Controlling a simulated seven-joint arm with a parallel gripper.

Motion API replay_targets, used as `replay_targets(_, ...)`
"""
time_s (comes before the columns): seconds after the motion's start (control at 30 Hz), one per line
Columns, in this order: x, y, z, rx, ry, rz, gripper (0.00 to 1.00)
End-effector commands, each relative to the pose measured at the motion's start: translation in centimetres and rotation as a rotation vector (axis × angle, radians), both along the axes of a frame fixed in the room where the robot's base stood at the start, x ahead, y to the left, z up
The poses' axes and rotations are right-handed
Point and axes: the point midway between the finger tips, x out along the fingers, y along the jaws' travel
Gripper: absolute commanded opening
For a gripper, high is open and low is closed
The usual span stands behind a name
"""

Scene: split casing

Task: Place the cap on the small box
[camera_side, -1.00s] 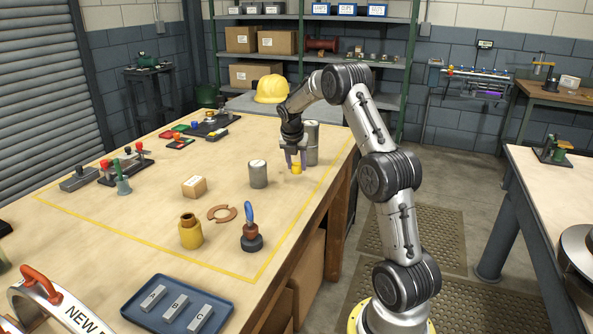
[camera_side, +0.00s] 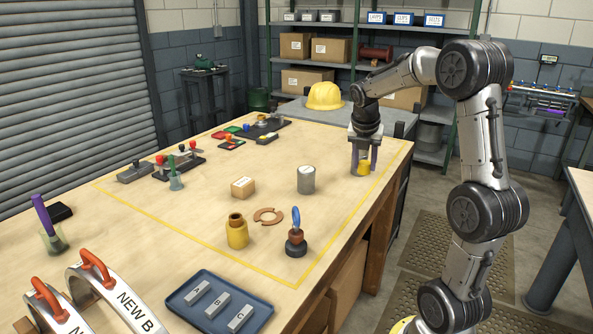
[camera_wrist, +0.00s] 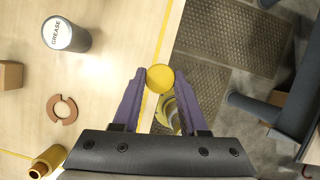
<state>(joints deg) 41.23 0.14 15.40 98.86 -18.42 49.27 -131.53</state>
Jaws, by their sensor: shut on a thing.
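The cap (camera_side: 364,168) is a small yellow round piece held between the purple fingers of my gripper (camera_side: 363,164), over the right part of the bench. In the wrist view the cap (camera_wrist: 160,78) shows as a round yellow disc between the fingertips, over the bench's edge. The small box (camera_side: 243,188) is a brown carton with a white label, standing on the bench well to the left of my gripper. Only part of the box (camera_wrist: 10,75) shows at the left edge of the wrist view. I see nothing on its top.
A grey GREASE can (camera_side: 306,180) stands between the box and my gripper. A copper split ring (camera_side: 268,216), a yellow jar (camera_side: 237,232) and a blue-handled tool (camera_side: 296,235) stand nearer. A blue tray (camera_side: 218,303) is in front.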

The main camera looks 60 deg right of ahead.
Motion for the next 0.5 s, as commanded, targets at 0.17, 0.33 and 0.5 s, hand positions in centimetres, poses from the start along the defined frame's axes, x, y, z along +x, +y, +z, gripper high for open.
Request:
replay_targets(0.17,0.8,-0.2,1.5,-0.002,0.013,0.051,0.00)
replay_targets(0.33,5.8,1.0,3.6,-0.008,0.011,0.184,0.00)
replay_targets(0.5,12.5,4.5,5.1,-0.009,0.004,0.352,0.00)
